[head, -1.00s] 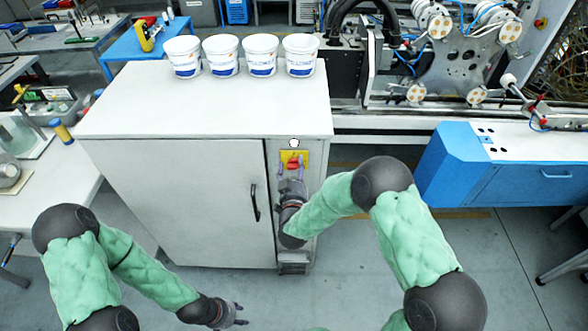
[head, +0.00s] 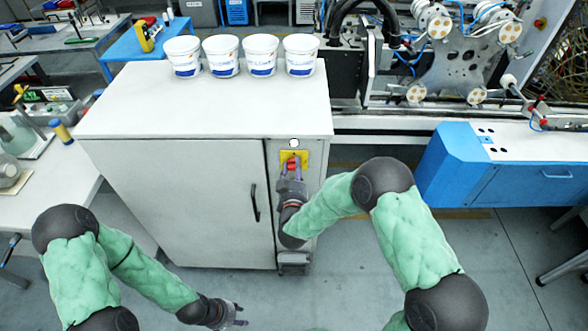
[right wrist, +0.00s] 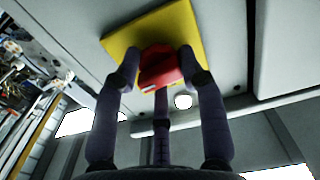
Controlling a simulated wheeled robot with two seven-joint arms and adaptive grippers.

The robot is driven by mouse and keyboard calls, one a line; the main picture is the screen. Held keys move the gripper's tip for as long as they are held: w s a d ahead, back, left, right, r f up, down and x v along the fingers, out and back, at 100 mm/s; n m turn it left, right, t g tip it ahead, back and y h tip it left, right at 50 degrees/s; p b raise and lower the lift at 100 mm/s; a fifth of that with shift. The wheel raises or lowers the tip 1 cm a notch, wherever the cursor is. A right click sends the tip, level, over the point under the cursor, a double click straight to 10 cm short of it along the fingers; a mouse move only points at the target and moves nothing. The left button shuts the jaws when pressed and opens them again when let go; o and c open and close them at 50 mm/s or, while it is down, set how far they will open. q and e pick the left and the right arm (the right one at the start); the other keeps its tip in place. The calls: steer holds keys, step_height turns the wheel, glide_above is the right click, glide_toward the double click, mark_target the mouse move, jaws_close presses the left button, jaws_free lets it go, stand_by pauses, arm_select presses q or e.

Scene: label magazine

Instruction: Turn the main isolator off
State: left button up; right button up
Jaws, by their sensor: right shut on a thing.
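The main isolator is a red rotary handle (right wrist: 160,66) on a yellow plate (right wrist: 123,38), on the narrow front panel of the white cabinet. In the head view the yellow plate (head: 303,155) shows above my right gripper, and the handle is mostly hidden by the fingers. My right gripper (head: 291,170) is shut on the red handle, with fingers on both sides of it in the right wrist view (right wrist: 160,70). The handle looks tilted against the plate in that view. My left gripper (head: 240,314) is low over the floor, away from the cabinet, its fingers apart and empty.
The white cabinet (head: 180,190) has a door with a black handle (head: 255,203) just left of the panel. Several white tubs (head: 222,56) stand on its top. A blue-and-white machine bench (head: 500,180) is at the right. The floor in front is clear.

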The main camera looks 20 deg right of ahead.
steer(key=n, duration=1.2)
steer(key=shift+n, duration=0.3)
steer(key=shift+n+p, duration=0.35)
steer(key=shift+n, duration=1.55)
steer(key=o, duration=1.2)
steer(key=shift+c, duration=0.2)
